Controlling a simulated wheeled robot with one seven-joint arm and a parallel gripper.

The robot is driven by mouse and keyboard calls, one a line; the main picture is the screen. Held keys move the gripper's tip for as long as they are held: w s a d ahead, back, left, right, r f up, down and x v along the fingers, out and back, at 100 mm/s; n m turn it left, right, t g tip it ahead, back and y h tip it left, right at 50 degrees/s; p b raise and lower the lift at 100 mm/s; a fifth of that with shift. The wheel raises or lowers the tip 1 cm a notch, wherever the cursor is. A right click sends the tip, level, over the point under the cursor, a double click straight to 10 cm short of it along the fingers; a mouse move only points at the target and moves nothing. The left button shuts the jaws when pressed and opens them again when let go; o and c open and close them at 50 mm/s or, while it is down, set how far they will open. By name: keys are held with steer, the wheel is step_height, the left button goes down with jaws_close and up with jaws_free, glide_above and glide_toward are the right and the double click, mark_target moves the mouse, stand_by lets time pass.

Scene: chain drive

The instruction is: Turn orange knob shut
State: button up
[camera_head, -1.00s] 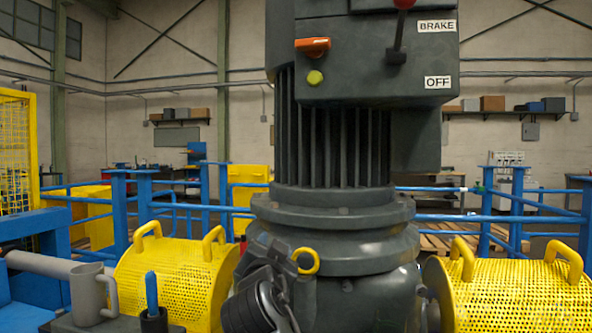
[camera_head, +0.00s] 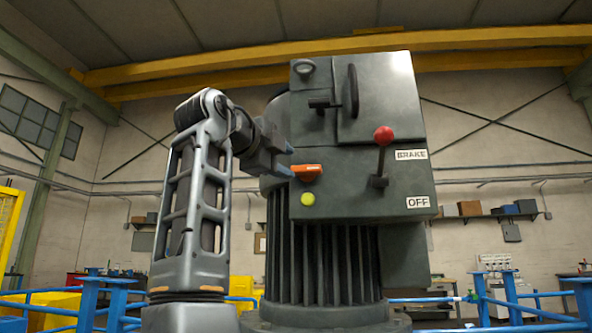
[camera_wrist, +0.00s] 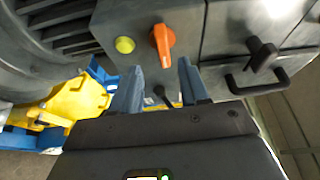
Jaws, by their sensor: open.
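The orange knob (camera_head: 307,172) is on the front of the dark grey motor box, above a yellow-green button (camera_head: 308,199). In the wrist view the orange knob (camera_wrist: 163,42) stands just beyond my fingertips, with its long handle pointing roughly along the fingers. My gripper (camera_wrist: 158,72) is open, its two blue fingers spread either side of the knob's line, and nothing is between them. In the head view my gripper (camera_head: 284,160) is at the box's left edge, close to the knob; the exact gap cannot be told.
A red-balled brake lever (camera_head: 384,134) stands right of the knob, by the BRAKE and OFF labels. A black handwheel (camera_head: 350,91) juts out above. In the wrist view a black handle (camera_wrist: 258,80) is right of my fingers. Blue railings (camera_head: 515,300) stand behind.

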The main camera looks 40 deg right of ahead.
mark_target(304, 169)
steer(key=shift+p+x, duration=0.65)
steer(key=shift+x, duration=3.2)
steer(key=shift+s+r, duration=0.15)
steer(key=shift+s, duration=0.05)
jaws_close()
